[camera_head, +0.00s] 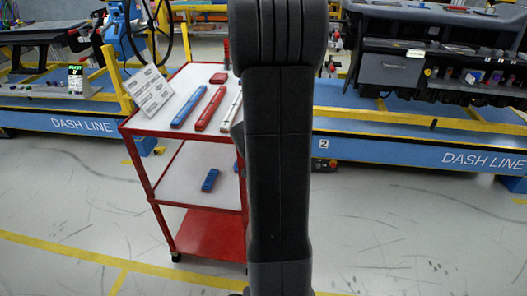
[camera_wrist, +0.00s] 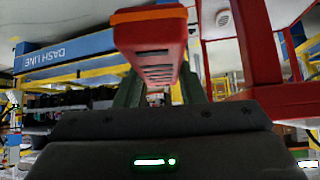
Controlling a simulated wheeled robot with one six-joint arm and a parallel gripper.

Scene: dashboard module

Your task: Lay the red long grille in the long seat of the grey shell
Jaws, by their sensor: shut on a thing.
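My gripper (camera_wrist: 158,92) is shut on a red grille (camera_wrist: 150,50) with dark slots and an orange edge in the wrist view. The grille points toward the camera, so I cannot tell its full length. In the head view my arm hides the gripper and the held piece. A long red bar (camera_head: 210,108) lies on the cart top between a long blue bar (camera_head: 188,106) and a long white bar (camera_head: 232,111), partly hidden by my arm. I cannot make out the grey shell or its long seat for certain.
The red cart (camera_head: 147,131) stands left of my arm; its post (camera_wrist: 257,45) is close on the right in the wrist view. A short red piece (camera_head: 218,77), a slotted grey panel (camera_head: 149,91) and a blue piece (camera_head: 211,180) are on it. Blue line beams (camera_head: 400,142) run behind. The floor at right is clear.

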